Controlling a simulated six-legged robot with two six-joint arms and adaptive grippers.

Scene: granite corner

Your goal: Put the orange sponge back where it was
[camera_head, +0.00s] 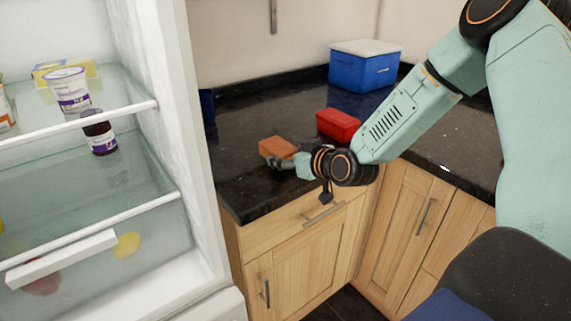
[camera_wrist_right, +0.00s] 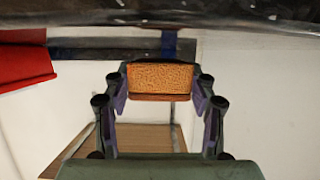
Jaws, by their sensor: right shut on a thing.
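The orange sponge (camera_head: 278,147) is a small block over the dark granite counter (camera_head: 246,189), near its front left part. My right gripper (camera_head: 281,160) is shut on the sponge. In the right wrist view the sponge (camera_wrist_right: 160,78) sits between the two fingers of the right gripper (camera_wrist_right: 160,95), its porous face showing. I cannot tell whether the sponge touches the counter. My left gripper is not in view.
A red box (camera_head: 338,125) stands on the counter right of the sponge. A blue box with a white lid (camera_head: 363,70) stands farther back. An open fridge (camera_head: 180,130) with food on glass shelves is at left. Wooden cabinets (camera_head: 305,240) are below the counter. Counter behind the sponge is clear.

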